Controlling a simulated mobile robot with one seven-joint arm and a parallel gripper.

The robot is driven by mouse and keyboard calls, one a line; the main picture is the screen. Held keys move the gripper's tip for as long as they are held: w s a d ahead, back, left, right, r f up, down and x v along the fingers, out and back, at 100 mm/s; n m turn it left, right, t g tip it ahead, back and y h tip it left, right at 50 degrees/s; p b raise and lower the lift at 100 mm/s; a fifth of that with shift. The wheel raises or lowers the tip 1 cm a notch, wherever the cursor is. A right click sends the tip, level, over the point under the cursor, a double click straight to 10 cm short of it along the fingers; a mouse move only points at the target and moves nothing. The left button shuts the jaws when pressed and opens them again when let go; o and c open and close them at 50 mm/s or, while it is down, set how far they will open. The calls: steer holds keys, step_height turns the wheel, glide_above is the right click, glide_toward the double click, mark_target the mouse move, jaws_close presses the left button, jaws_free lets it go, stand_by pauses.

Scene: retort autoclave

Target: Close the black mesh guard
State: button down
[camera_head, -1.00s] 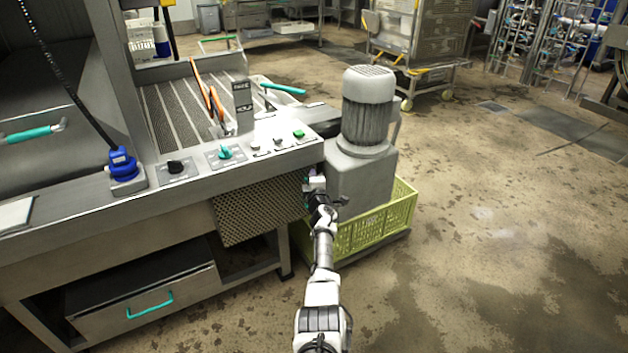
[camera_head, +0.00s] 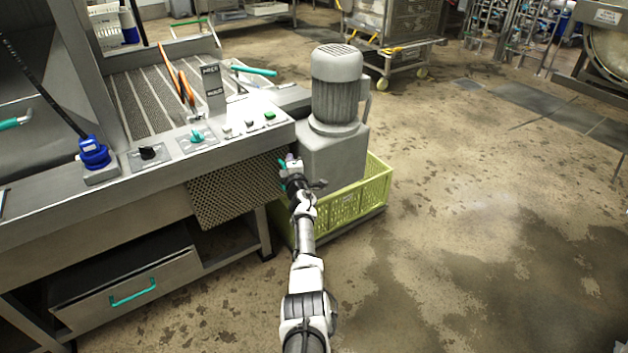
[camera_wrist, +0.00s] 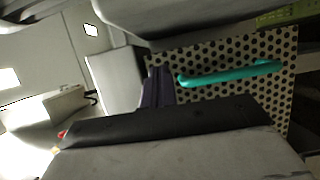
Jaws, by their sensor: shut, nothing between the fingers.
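The black mesh guard (camera_head: 232,193) is a perforated panel below the counter's front edge in the head view, with its right end by my gripper. In the wrist view, the guard (camera_wrist: 270,88) fills the right middle and carries a teal bar handle (camera_wrist: 230,73). My gripper (camera_head: 291,165) is at the guard's right end, in front of the grey motor. In the wrist view, the dark fingers of my gripper (camera_wrist: 158,85) are together and empty, just left of the handle's left end. I cannot tell whether they touch the handle or guard.
The counter's control panel (camera_head: 205,140), with knobs and buttons, is above the guard. A grey motor (camera_head: 337,95) stands behind my gripper by a yellow-green crate (camera_head: 345,208). A drawer (camera_head: 128,300) with a teal handle is lower left. The floor to the right is clear.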

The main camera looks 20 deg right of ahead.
steer(key=s+d+p, duration=0.2)
steer(key=s+p, duration=0.4)
steer(key=s, duration=0.4)
steer(key=shift+d, duration=0.3)
